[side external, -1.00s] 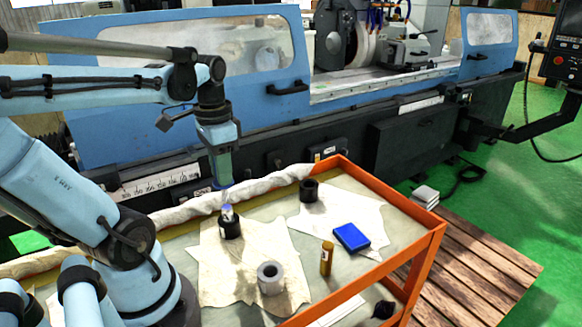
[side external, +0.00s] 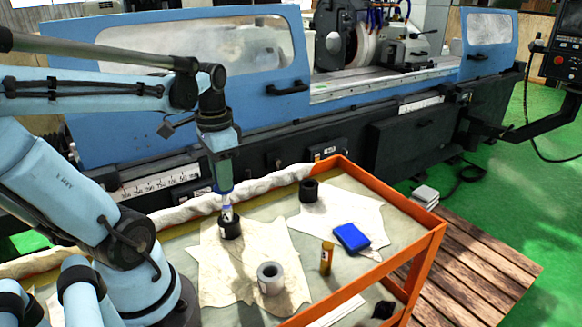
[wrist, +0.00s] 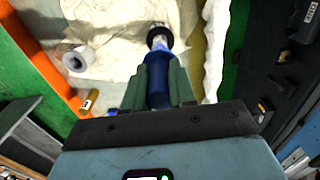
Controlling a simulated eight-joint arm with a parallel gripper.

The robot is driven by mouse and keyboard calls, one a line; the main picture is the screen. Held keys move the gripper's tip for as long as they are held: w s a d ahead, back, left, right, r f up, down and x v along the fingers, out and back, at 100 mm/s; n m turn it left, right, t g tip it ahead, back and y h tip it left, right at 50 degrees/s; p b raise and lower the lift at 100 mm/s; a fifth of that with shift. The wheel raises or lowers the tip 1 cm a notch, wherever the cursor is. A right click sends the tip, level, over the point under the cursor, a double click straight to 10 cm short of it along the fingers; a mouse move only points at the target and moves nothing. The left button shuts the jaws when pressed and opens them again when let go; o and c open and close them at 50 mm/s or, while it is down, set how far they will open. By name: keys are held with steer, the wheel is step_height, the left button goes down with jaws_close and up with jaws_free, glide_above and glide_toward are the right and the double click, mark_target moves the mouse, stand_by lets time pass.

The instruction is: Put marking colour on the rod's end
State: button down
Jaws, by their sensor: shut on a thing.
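My gripper (side external: 222,182) points down over the near cart and is shut on a dark blue cylinder. In the wrist view this blue cylinder (wrist: 159,90) sits between the two greenish fingers. A black round holder (side external: 230,229) stands on the cream cloth under it, with a light upright piece (side external: 228,213) in it. The blue cylinder's lower end is right at this piece; I cannot tell whether they touch. The holder also shows past the fingers in the wrist view (wrist: 160,33). A flat blue box (side external: 351,238) and a small yellow-brown tube (side external: 326,258) lie to the right.
A grey hollow cylinder (side external: 270,278) stands on the front cloth, and a second black ring (side external: 308,190) stands farther back. The cart's orange rim (side external: 388,187) bounds the right side. A white wrapped roll (side external: 265,187) runs along the back, with the blue grinder (side external: 200,85) behind.

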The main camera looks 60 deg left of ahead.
steer(key=shift+f, duration=0.4)
stand_by(0.3)
steer(key=shift+s+d, duration=0.2)
steer(key=shift+w+a, duration=0.1)
steer(key=shift+w+a, duration=0.3)
steer(key=shift+w, duration=0.05)
steer(key=shift+s+d, duration=0.1)
steer(key=shift+s, duration=0.05)
stand_by(0.3)
steer(key=shift+s+d, duration=0.3)
steer(key=shift+s, duration=0.05)
steer(key=shift+w, duration=0.1)
steer(key=shift+w+a, duration=0.4)
steer(key=shift+s+d, duration=0.1)
